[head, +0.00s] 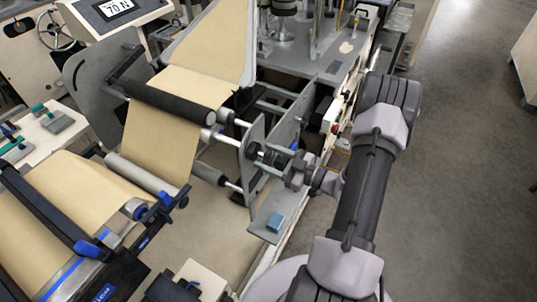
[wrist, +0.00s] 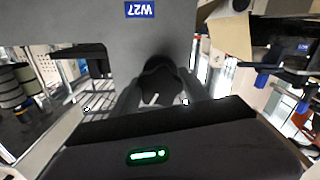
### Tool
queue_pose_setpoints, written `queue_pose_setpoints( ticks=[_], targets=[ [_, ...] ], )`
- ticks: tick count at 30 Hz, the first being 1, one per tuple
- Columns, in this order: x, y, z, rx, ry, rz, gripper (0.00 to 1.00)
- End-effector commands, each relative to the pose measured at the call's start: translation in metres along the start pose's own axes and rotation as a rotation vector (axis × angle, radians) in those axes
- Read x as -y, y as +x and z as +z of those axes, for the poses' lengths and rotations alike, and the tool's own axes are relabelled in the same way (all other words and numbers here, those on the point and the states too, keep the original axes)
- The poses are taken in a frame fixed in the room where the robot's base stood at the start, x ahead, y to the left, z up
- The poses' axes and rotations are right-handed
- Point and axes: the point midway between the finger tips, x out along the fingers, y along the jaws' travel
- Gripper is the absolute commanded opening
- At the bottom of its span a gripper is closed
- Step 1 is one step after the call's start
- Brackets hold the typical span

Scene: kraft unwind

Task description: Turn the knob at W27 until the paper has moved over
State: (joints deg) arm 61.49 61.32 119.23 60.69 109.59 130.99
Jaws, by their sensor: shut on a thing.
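The knob (wrist: 160,78) is dark and round and sits on a grey plate under the blue W27 label (wrist: 140,9) in the wrist view. My gripper (wrist: 160,98) is shut on the knob, with one finger on each side of it. In the head view my gripper (head: 275,158) meets the grey side plate (head: 253,185) at the right end of the rollers. The brown paper (head: 158,140) runs over a dark roller (head: 172,103) and down to the lower left. The knob's pointer or marks cannot be made out.
A display (head: 113,8) reading 70 N stands at the upper left. A bench with tools (head: 40,130) is at the left. The floor (head: 450,150) on the right is clear.

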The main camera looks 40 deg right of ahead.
Motion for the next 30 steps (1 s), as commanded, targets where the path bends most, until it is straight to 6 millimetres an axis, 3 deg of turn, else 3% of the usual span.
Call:
queue_pose_setpoints(
  ticks=[21, 29, 30],
  targets=[
    [-0.0009, 0.0000, -0.0029, 0.000, 0.442, 0.001, 0.12],
    [-0.0004, 0.0000, -0.0004, -0.001, 0.479, 0.001, 0.12],
    [-0.0004, 0.0000, -0.0003, -0.001, 0.479, 0.001, 0.54]
  ],
)
